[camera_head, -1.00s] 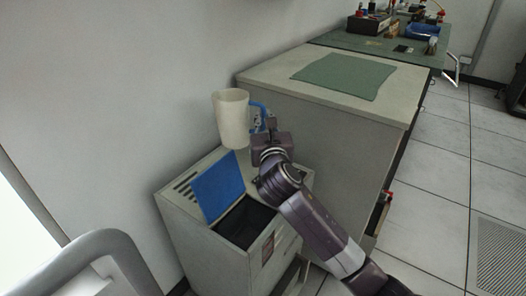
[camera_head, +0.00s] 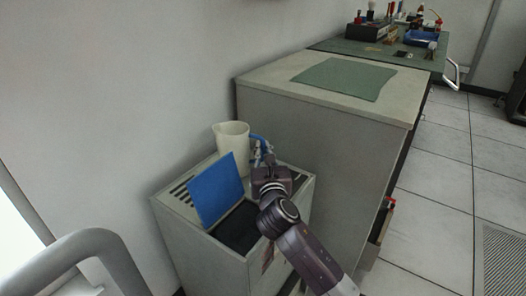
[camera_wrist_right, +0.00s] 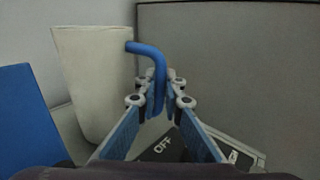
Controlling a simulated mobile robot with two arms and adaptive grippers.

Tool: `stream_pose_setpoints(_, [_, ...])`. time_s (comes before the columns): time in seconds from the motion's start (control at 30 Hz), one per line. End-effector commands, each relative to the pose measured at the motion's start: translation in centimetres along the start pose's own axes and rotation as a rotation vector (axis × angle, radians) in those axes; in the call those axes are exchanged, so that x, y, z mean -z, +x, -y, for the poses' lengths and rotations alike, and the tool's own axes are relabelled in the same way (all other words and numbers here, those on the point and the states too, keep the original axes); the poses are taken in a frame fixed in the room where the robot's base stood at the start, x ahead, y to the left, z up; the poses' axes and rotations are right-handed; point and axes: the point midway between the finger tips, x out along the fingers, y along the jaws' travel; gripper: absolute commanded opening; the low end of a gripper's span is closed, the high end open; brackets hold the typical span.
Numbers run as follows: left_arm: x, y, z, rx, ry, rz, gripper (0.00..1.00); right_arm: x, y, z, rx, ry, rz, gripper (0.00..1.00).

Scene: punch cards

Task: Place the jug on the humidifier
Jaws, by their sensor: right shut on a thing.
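The cream jug (camera_head: 232,143) with a blue handle stands upright at the back of the humidifier's top, behind the raised blue lid. The humidifier (camera_head: 180,245) is a beige box with vent slots and a dark open compartment (camera_head: 238,228). The jug's base is partly hidden by the lid (camera_head: 216,190), so I cannot tell whether it touches the top. My right gripper (camera_head: 259,152) is shut on the jug's blue handle. In the right wrist view the jug (camera_wrist_right: 93,80) is left of the fingers (camera_wrist_right: 163,105), which pinch the handle (camera_wrist_right: 158,62). My left gripper is not in view.
A grey cabinet (camera_head: 300,140) with a green mat (camera_head: 345,78) on top stands close to the right. The wall is close behind the humidifier. A grey curved rail (camera_head: 95,240) is at the lower left.

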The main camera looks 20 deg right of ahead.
Motion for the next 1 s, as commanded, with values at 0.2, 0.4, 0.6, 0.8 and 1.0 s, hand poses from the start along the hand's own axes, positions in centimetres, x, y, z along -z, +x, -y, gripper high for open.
stream_pose_setpoints(0.2, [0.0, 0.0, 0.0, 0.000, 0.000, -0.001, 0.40, 0.2, 0.0, 0.0, 0.000, 0.000, 0.000, 0.10])
stream_pose_setpoints(0.4, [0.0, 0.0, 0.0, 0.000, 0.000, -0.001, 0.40, 0.1, 0.0, 0.0, 0.000, 0.000, 0.000, 0.25])
stream_pose_setpoints(0.6, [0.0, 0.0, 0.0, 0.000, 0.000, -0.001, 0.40, 0.1, 0.0, 0.0, 0.000, 0.000, 0.000, 0.25])
stream_pose_setpoints(0.8, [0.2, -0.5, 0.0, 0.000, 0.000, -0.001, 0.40, -0.1, -1.6, -0.1, -0.002, 0.000, -0.001, 0.25])
stream_pose_setpoints(1.0, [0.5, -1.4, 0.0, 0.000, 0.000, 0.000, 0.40, -0.2, -5.9, 0.0, -0.002, 0.000, -0.002, 0.25])
